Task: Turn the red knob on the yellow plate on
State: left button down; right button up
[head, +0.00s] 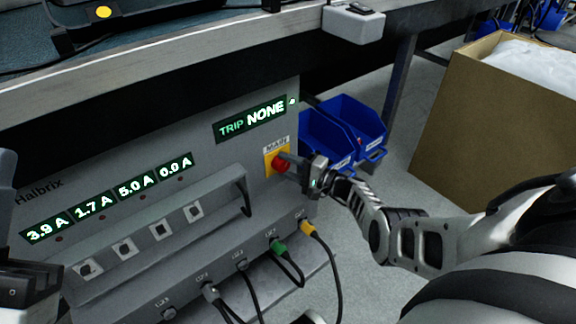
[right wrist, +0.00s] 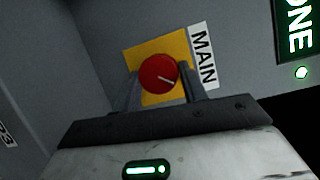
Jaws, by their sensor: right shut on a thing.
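The red knob (right wrist: 158,73) sits on the yellow plate (right wrist: 174,48) under the MAIN label (right wrist: 203,57). A white line on the knob points to the lower right in the right wrist view. My right gripper (right wrist: 160,92) is shut on the knob, one finger on each side. In the head view the knob (head: 281,165) shows on the yellow plate (head: 270,164) at the panel's right end, with my right gripper (head: 292,168) reaching it from the right. My left gripper (head: 22,285) is partly in view at the left edge; its fingertips are not clear.
Blue bins (head: 350,128) and a cardboard box (head: 470,130) stand at the right. A tabletop edge (head: 200,50) overhangs the panel.

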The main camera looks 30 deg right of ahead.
jog(key=shift+a+m, duration=0.1)
jog(key=shift+m, duration=0.5)
jog(key=o, duration=1)
jog(key=shift+c, duration=0.2)
jog(key=shift+s, duration=0.1)
jog(key=shift+s+d, duration=0.2)
jog(key=shift+s, duration=0.05)
jog(key=p+v, duration=0.2)
jog(key=v, duration=0.2)
jog(key=shift+s+d, duration=0.2)
jog(key=shift+s, duration=0.15)
pick_arm(q)
notch_tip(320, 180, down, 6)
jog(key=w+n+g+y+p, duration=0.1)
jog(key=n+y, duration=0.5)
jog(key=n, duration=0.1)
jog(key=shift+w+a+n+p, duration=0.15)
jog(key=shift+w+n+p, duration=0.2)
jog(key=shift+n, duration=0.05)
pick_arm(e)
jog(key=v, duration=1)
jog(key=shift+s+f, duration=0.2)
jog(key=shift+f, duration=0.1)
